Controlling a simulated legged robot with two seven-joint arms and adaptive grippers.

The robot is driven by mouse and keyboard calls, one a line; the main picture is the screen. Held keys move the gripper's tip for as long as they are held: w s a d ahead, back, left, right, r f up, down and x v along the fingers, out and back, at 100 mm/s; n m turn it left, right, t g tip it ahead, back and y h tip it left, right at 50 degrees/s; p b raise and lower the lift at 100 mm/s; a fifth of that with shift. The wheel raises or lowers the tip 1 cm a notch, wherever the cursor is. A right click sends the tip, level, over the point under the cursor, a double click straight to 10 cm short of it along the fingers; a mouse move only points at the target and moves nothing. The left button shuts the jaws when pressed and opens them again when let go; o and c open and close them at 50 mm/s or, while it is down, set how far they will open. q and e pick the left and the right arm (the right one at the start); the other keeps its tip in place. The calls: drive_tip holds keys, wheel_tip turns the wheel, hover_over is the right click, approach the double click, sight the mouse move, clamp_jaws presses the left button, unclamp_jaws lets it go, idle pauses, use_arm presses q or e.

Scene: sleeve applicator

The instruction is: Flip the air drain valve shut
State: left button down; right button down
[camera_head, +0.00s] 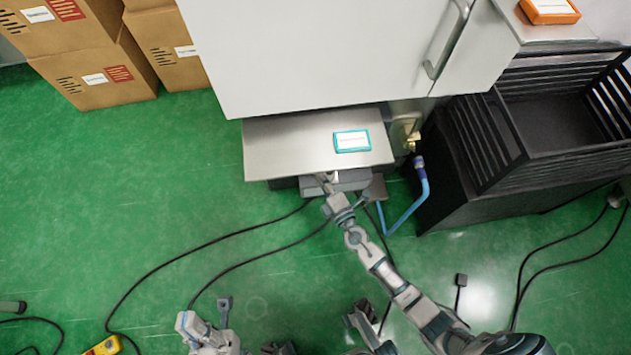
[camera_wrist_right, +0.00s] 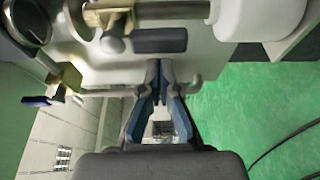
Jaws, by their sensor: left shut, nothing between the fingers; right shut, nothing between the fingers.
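In the right wrist view, a brass fitting (camera_wrist_right: 70,82) with a small blue lever (camera_wrist_right: 37,101) sits at the left of the machine's underside; it looks like the air drain valve. The lever points out to the left, apart from my fingers. My right gripper (camera_wrist_right: 157,72) is shut and empty, tips near a dark slot in the pale panel. In the head view my right gripper (camera_head: 325,182) is at the front edge below the metal shelf, its tips partly hidden. My left gripper (camera_head: 224,304) is shut and empty, low over the green floor.
The grey machine (camera_head: 310,50) has a metal shelf (camera_head: 280,145) bearing a teal-edged box (camera_head: 352,141). A blue hose (camera_head: 408,212) hangs beside a black crate (camera_head: 490,150). Cartons (camera_head: 110,75) stand at the back left. Black cables cross the floor. A round gauge (camera_wrist_right: 27,20) is at the panel's corner.

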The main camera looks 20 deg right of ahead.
drive_tip(key=shift+s+d, duration=0.15)
drive_tip(key=shift+d, duration=0.45)
drive_tip(key=shift+a, duration=0.1)
drive_tip(key=shift+r+n+p, duration=0.1)
drive_tip(key=shift+n+p, duration=0.2)
drive_tip(key=shift+p, duration=0.1)
